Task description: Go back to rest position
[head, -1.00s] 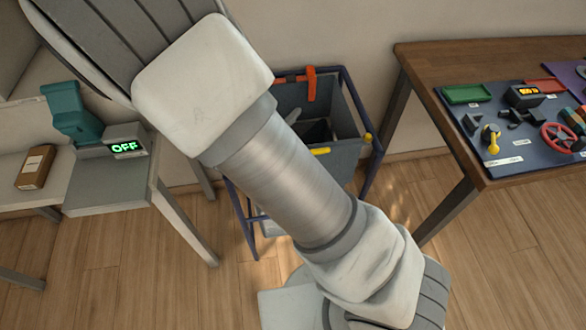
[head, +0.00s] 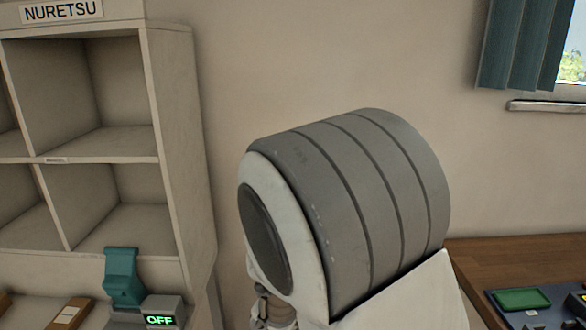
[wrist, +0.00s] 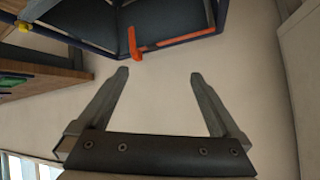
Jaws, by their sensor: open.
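My gripper (wrist: 157,76) shows in the wrist view with its two fingers spread apart. It is open and nothing is between the fingers. The fingers stand in front of a plain wall. In the head view a large grey and white link of my arm fills the middle, and my gripper is not visible there.
Left in the head view is a cubby shelf (head: 182,150) labelled NURETSU. Below it are a teal device (head: 123,277) and a box reading OFF (head: 161,313). A wooden table (head: 500,255) with a panel is at right. The wrist view shows a dark bin with an orange handle (wrist: 133,42).

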